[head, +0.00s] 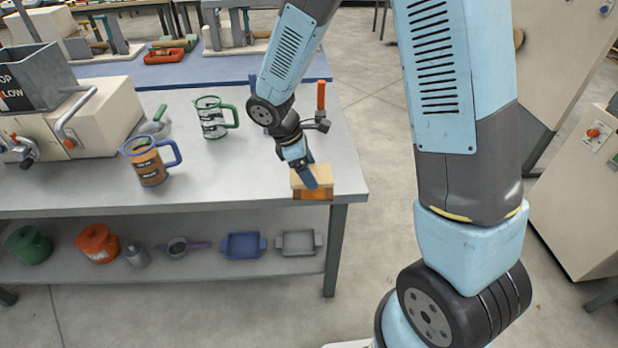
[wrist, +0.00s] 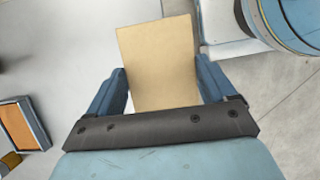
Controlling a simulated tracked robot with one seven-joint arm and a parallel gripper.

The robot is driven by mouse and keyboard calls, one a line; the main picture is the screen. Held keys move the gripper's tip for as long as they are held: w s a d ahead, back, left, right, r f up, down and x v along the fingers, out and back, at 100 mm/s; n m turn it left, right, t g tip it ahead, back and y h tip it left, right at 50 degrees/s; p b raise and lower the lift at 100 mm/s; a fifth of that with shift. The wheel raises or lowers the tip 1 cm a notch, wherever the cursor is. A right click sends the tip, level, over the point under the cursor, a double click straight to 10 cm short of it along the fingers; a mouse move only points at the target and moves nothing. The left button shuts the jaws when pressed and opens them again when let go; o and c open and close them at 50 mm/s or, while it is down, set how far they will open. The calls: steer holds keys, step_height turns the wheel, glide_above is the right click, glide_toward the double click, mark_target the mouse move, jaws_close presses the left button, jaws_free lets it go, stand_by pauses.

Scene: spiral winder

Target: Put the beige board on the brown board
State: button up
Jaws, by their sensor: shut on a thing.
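The beige board (head: 325,175) is at the front right corner of the grey table in the head view. In the wrist view the beige board (wrist: 158,62) stands between the two blue fingers. My gripper (head: 309,177) is shut on it. The brown board (head: 316,195) shows directly below the beige board at the table's front edge. The beige board hides its top, and I cannot tell whether the two touch. The brown board cannot be made out in the wrist view.
A blue-handled jug (head: 150,162) and a green-handled jug (head: 212,118) stand left of my gripper. An upright orange-handled tool (head: 321,97) is behind it. The grey table (head: 235,180) is clear just left of the boards. A lower shelf holds several pots and trays.

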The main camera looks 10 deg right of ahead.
steer(key=shift+w+d+f, duration=0.25)
steer(key=shift+w+f, duration=0.15)
steer(key=shift+f, duration=0.2)
steer(key=shift+w+f, duration=0.1)
steer(key=shift+f, duration=1.5)
steer(key=shift+f, duration=0.1)
steer(key=o, duration=0.9)
steer(key=shift+c, duration=0.2)
